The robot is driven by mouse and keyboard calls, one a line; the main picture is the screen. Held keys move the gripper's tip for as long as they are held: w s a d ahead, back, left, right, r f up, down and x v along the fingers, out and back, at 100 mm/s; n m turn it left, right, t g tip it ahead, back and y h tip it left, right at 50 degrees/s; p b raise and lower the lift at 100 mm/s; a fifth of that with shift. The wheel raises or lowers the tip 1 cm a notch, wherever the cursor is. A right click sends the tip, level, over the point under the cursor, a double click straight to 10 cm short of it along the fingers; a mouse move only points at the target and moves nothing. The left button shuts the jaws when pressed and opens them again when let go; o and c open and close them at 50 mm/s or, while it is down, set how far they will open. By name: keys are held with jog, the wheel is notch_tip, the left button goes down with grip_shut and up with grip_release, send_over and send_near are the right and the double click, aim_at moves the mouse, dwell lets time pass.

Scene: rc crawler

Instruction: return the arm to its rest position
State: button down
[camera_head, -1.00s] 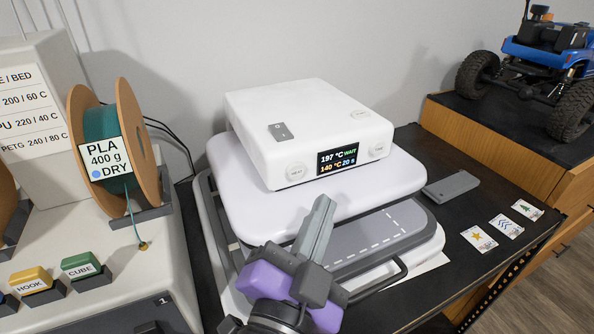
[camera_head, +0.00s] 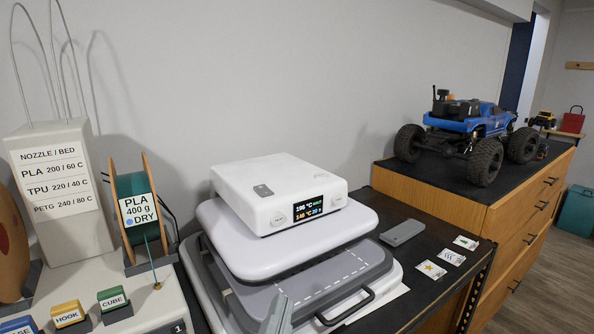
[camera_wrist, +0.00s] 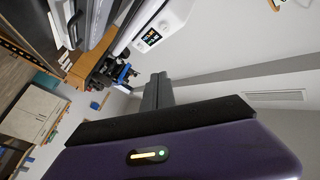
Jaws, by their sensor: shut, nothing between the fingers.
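My gripper (camera_head: 279,314) shows only as grey fingers at the bottom edge of the head view, in front of the heat press; the rest of it is out of the frame there. In the wrist view my gripper (camera_wrist: 158,92) has its grey fingers together with nothing between them, beyond the purple housing. The white heat press (camera_head: 290,235) stands on the dark bench with its upper plate raised above the grey lower bed. Its display reads about 196 °C. The fingers are apart from the press in the wrist view.
A spool marked PLA (camera_head: 136,210) and the HOOK (camera_head: 68,314) and CUBE (camera_head: 113,300) blocks are at left. A grey flat piece (camera_head: 402,232) and several cards (camera_head: 452,256) lie right of the press. A blue crawler (camera_head: 465,125) stands on the wooden cabinet (camera_head: 505,222).

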jog(key=a+r+n+t+y, duration=0.1)
jog(key=a+r+n+y, duration=0.1)
jog(key=a+n+y, duration=0.3)
jog(key=s+d+f+n+g+y, duration=0.2)
jog(key=s+d+f+n+y, duration=0.15)
jog(key=f+n+y, duration=0.5)
jog(key=s+d+f+m+g+h, duration=0.1)
jog(key=s+d+f+h, duration=0.4)
jog(key=s+d, duration=0.7)
jog(key=s+d+f+m+g+h, duration=0.2)
jog(key=s+d+f+m+h, duration=0.1)
jog(key=s+d+f, duration=0.7)
jog(key=s+d+h, duration=0.1)
jog(key=s+d, duration=0.1)
jog(key=s, duration=0.1)
jog(key=shift+f+g+h, duration=0.2)
jog(key=shift+g+h, duration=0.1)
jog(key=shift+h, duration=0.05)
